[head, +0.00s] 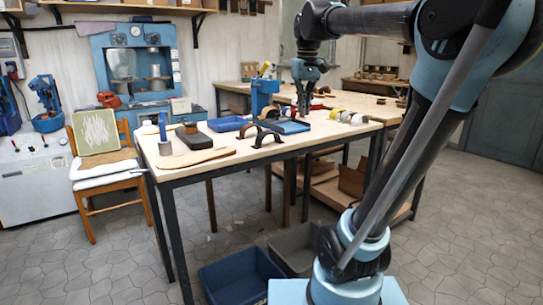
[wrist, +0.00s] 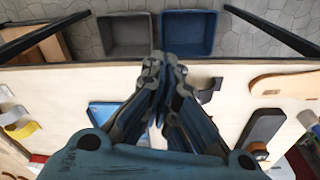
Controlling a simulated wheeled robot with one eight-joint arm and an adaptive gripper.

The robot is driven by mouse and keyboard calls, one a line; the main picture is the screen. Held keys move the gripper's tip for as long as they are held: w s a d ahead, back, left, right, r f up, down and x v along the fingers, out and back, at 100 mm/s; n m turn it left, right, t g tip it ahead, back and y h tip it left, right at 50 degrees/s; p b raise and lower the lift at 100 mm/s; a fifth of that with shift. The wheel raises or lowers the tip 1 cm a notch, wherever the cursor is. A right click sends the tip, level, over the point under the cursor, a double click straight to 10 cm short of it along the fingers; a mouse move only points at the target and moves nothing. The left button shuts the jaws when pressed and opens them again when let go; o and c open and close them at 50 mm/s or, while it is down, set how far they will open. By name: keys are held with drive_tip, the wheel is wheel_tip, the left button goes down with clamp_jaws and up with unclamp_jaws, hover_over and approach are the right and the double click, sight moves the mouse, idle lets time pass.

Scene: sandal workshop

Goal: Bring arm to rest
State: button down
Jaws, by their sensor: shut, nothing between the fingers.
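My arm rises at the right of the head view and bends over the workbench (head: 230,163). How high the fingertips are above the bench is hard to tell.
A blue bin (head: 240,280) and a grey bin (head: 295,248) stand on the floor. A chair (head: 103,165) stands left.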

drive_tip(key=s+d+f+m, duration=0.1)
drive_tip(key=s+d+f, duration=0.1)
drive_tip(key=s+f, duration=0.4)
drive_tip(key=s+d+f+m, duration=0.1)
drive_tip(key=s+d+f, duration=0.2)
drive_tip(key=s+f, duration=0.4)
drive_tip(key=s+d+f+m+t, duration=0.1)
drive_tip(key=s+d+f, duration=0.2)
drive_tip(key=f, duration=1.6)
drive_tip(key=s, duration=0.3)
drive_tip(key=shift+s+d+f, duration=0.15)
drive_tip(key=shift+f, duration=0.15)
drive_tip(key=shift+w+f, duration=0.2)
drive_tip(key=shift+w, duration=0.25)
